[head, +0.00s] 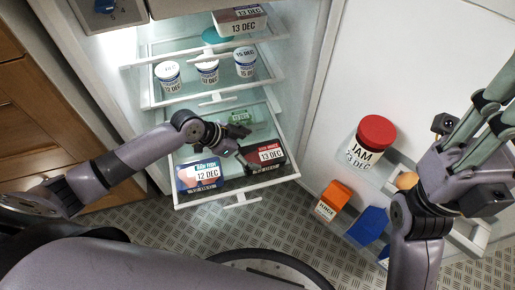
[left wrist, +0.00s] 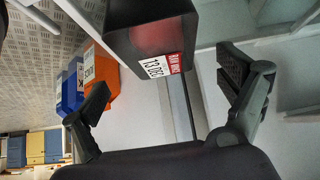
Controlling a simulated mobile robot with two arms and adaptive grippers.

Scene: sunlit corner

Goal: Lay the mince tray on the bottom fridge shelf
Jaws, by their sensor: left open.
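The mince tray (head: 267,156), black with a red label and 13 DEC, lies at the front right of the pulled-out bottom fridge shelf (head: 236,196). In the left wrist view the mince tray (left wrist: 150,38) shows at the top, just beyond the fingertips. My left gripper (head: 238,142) is open and empty, just behind and left of the tray in the head view; whether a finger touches it cannot be told. Its two spread fingers show in the left wrist view (left wrist: 168,85). My right gripper (head: 490,115) is at the right, in front of the door; its fingertips are not clear.
A blue tray marked 12 DEC (head: 200,174) lies left of the mince tray. A green pack (head: 241,117) is behind. Several white tubs (head: 207,72) stand on the shelf above. The open door (head: 420,60) holds a jam jar (head: 367,146) and an orange carton (head: 333,201).

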